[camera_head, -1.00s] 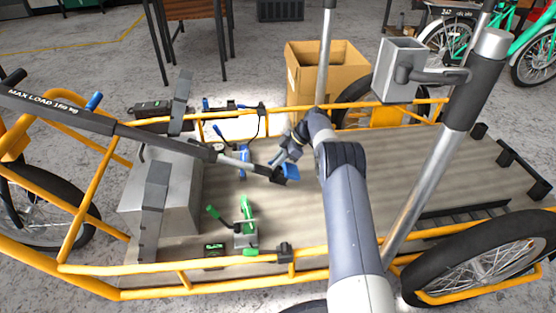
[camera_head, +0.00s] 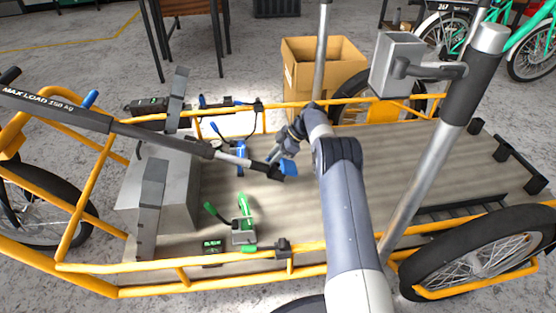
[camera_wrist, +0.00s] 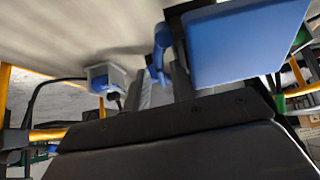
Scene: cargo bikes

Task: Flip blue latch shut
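A blue latch (camera_head: 240,157) stands on the cargo bike's deck, left of my gripper in the head view. A second blue piece (camera_head: 289,167) sits at the black end of the telescoping bar, close to my gripper; it looks like the large blue block (camera_wrist: 245,45) in the wrist view. My gripper (camera_head: 272,160) is low over the deck, beside the bar's end. In the wrist view my gripper (camera_wrist: 160,88) has its grey fingers apart, with a slim blue part (camera_wrist: 160,48) just beyond the gap. Contact cannot be told.
A green-handled clamp (camera_head: 243,228) stands near the yellow front rail (camera_head: 220,272). The telescoping bar (camera_head: 165,135) crosses the left side above a grey box (camera_head: 172,195). A silver post (camera_head: 435,175) rises at right.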

